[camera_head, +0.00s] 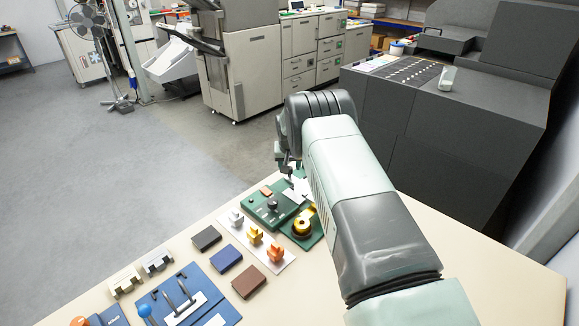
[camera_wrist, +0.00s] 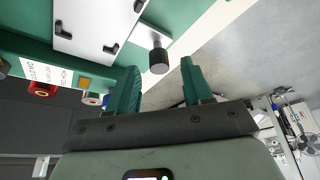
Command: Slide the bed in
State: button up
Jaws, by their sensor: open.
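In the wrist view a white plate (camera_wrist: 98,28) with black corner marks, which looks like the bed, lies over a green base (camera_wrist: 27,20). A short bar joins it to a dark cylindrical knob (camera_wrist: 158,60). My gripper (camera_wrist: 161,72) is open, with one green finger on each side of the knob in the picture. I cannot tell whether they touch it. In the head view a white plate (camera_head: 299,187) shows partly near my gripper (camera_head: 288,168), beside the green units. My arm hides much of that spot.
A green panel with a red button (camera_wrist: 42,89) and label is close in the wrist view.

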jog(key=shift+w+f, duration=0.25)
jog(key=shift+f, duration=0.35)
grip_shut()
